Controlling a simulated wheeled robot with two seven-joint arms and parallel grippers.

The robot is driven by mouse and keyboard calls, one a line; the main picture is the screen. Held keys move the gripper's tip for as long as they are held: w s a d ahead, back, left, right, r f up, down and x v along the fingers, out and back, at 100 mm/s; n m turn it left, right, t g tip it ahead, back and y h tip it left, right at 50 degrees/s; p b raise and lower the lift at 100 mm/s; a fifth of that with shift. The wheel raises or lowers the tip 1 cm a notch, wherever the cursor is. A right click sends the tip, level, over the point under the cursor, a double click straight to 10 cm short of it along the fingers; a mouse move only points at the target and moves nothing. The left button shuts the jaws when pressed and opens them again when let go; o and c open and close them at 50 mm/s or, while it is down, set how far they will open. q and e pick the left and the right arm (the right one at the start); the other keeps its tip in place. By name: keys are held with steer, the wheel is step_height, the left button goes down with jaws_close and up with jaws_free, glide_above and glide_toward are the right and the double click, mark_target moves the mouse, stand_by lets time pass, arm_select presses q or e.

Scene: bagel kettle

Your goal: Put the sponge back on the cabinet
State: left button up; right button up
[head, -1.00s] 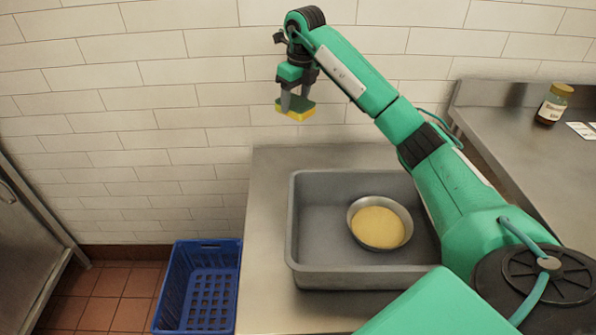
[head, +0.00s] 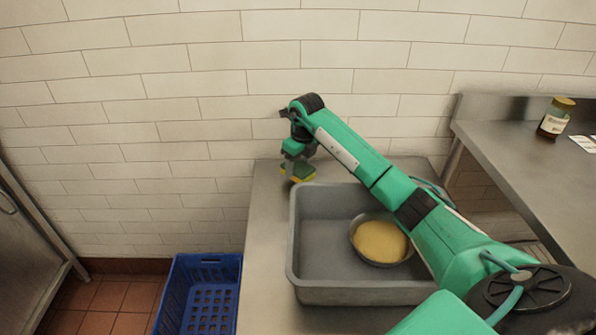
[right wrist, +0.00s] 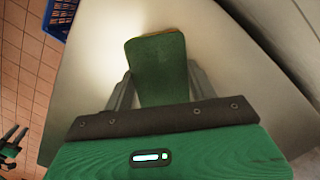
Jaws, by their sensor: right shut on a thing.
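The sponge (head: 299,172), yellow with a green side, is between the fingers of my right gripper (head: 293,170) near the back left corner of the metal cabinet top (head: 262,240). My right gripper is shut on it. In the right wrist view the sponge (right wrist: 157,70) shows its green face, with a finger on each side, above the pale metal top (right wrist: 100,85). I cannot tell whether the sponge touches the surface.
A grey tub (head: 293,235) stands on the cabinet just right of the sponge, with a round pan (head: 355,243) of yellow contents in it. A blue crate (head: 178,290) is on the floor at left. A jar (head: 555,118) stands on the right counter. A tiled wall (head: 200,90) closes the back.

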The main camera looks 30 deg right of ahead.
steer(key=shift+f, duration=1.45)
steer(key=o, duration=0.9)
arm_select(q)
steer(key=shift+s+r, duration=0.2)
steer(key=shift+r, duration=0.05)
arm_select(e)
steer(key=shift+o, duration=0.2)
